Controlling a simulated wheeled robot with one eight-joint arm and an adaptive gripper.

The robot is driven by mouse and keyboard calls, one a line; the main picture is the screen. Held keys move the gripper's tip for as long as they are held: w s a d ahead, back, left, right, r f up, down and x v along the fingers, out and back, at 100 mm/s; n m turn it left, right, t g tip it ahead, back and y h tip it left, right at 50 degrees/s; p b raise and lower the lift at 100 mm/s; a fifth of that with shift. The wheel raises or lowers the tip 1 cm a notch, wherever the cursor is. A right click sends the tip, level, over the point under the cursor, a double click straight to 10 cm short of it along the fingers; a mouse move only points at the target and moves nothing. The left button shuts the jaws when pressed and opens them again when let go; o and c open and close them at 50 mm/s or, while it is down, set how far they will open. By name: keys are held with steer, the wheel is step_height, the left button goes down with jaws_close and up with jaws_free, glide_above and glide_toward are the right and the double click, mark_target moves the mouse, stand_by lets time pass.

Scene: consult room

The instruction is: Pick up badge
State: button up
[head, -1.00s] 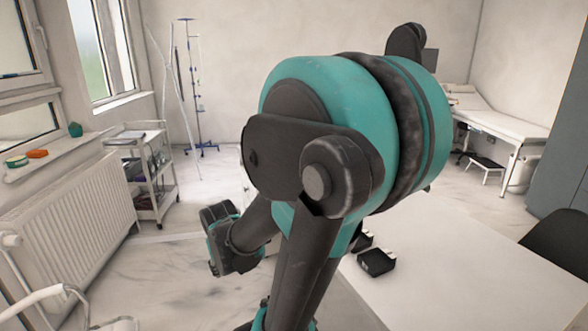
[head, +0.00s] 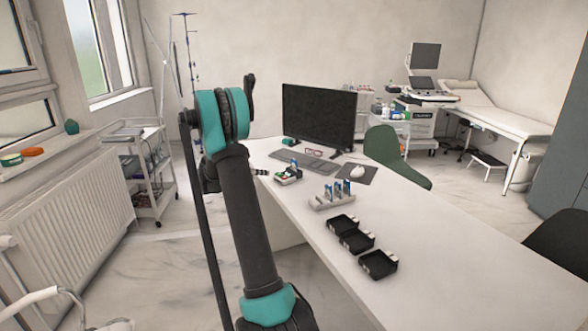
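No object can be made out for certain as the badge. A light grey rack (head: 322,204) on the white desk holds several upright pieces with blue parts (head: 337,188), too small to identify. Beyond it, left of the rack, a small holder (head: 288,177) carries red, green and white items, also unclear. My arm stands in the left half of the head view, over the floor and the desk's left edge. My gripper is mostly hidden behind the arm; only dark parts show past it, and its fingers cannot be read.
Three open black trays (head: 378,264) stand in a row on the desk (head: 450,275). A monitor (head: 318,116), keyboard (head: 298,165), glasses (head: 314,153) and mouse (head: 357,170) are at the far end. A green chair (head: 385,150) is behind the desk. The near right desktop is clear.

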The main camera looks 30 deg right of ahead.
mark_target(293, 160)
steer(key=w+d+f+m+g+h, duration=0.1)
steer(key=w+d+f+m+h, duration=0.35)
steer(key=w+d, duration=0.45)
steer(key=shift+h, duration=0.25)
steer(key=d, duration=0.7)
steer(key=w+d, duration=0.1)
steer(key=d, duration=0.3)
steer(key=shift+d+r, duration=0.3)
steer(key=shift+w+d+f, duration=0.15)
steer(key=shift+d, duration=1.15)
steer(key=shift+w+d+f, duration=0.15)
steer(key=shift+d, duration=1.15)
steer(key=c, duration=0.6)
steer(key=shift+c, duration=0.2)
